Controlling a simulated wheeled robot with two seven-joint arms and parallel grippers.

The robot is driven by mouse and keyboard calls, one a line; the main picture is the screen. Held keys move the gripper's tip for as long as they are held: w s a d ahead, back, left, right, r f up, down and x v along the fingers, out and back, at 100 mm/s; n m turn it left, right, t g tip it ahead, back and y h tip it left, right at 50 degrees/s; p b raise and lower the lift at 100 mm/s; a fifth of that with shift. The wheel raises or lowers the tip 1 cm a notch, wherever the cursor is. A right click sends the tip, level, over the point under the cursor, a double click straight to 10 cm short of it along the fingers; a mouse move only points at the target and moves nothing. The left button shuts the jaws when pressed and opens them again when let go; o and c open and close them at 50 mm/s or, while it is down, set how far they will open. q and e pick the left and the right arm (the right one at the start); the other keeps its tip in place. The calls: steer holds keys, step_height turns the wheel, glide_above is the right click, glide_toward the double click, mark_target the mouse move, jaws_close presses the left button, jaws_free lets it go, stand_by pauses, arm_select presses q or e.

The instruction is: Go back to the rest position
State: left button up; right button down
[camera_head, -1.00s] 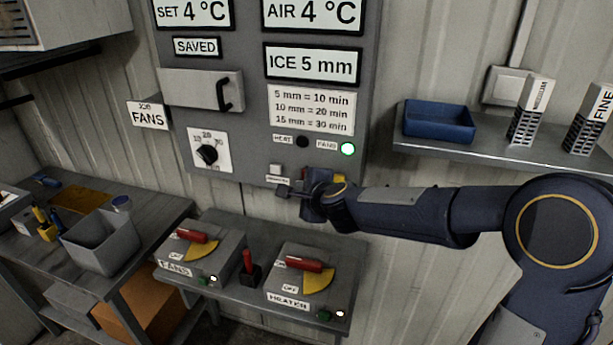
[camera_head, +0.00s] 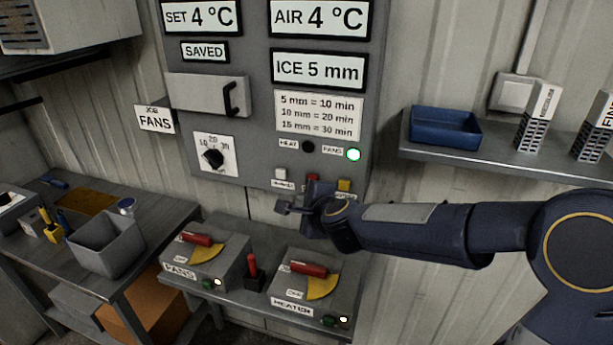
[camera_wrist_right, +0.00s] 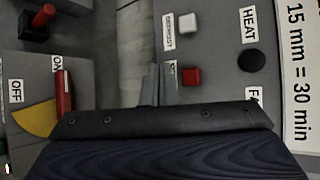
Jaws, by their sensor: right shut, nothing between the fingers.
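My right gripper (camera_head: 284,207) is shut and empty. It hangs in front of the lower part of the grey control panel (camera_head: 255,165), above the switch shelf. In the right wrist view its shut fingers (camera_wrist_right: 158,84) show beside a red button (camera_wrist_right: 191,76) and a white button (camera_wrist_right: 189,22); I cannot tell how far apart they are. In the head view the white button (camera_head: 281,173), the red button (camera_head: 313,177) and a yellow button (camera_head: 344,185) sit along the panel's lower edge. My left gripper is not in view.
The FANS switch box (camera_head: 205,258) and HEATER switch box (camera_head: 305,282) stand below the gripper, with a small red lever (camera_head: 252,266) between them. A shelf (camera_head: 500,160) with a blue tray (camera_head: 445,127) is at right. A bench with a grey bin (camera_head: 105,243) is at left.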

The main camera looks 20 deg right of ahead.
steer(key=s+r+n+y, duration=0.3)
steer(key=s+n, duration=0.3)
steer(key=s, duration=0.1)
steer(key=s+d+f+n+g, duration=0.1)
steer(key=s+f+n+g, duration=0.1)
steer(key=s, duration=0.6)
steer(key=s+d+f+n+g, duration=0.1)
steer(key=s+f+n+g, duration=0.2)
steer(key=s+n, duration=0.3)
steer(key=s+d+f+n+g, duration=0.2)
steer(key=s+f+n, duration=0.2)
steer(key=s, duration=0.8)
steer(key=shift+s+n+h, duration=0.2)
steer(key=shift+n+h, duration=0.1)
steer(key=shift+n, duration=0.1)
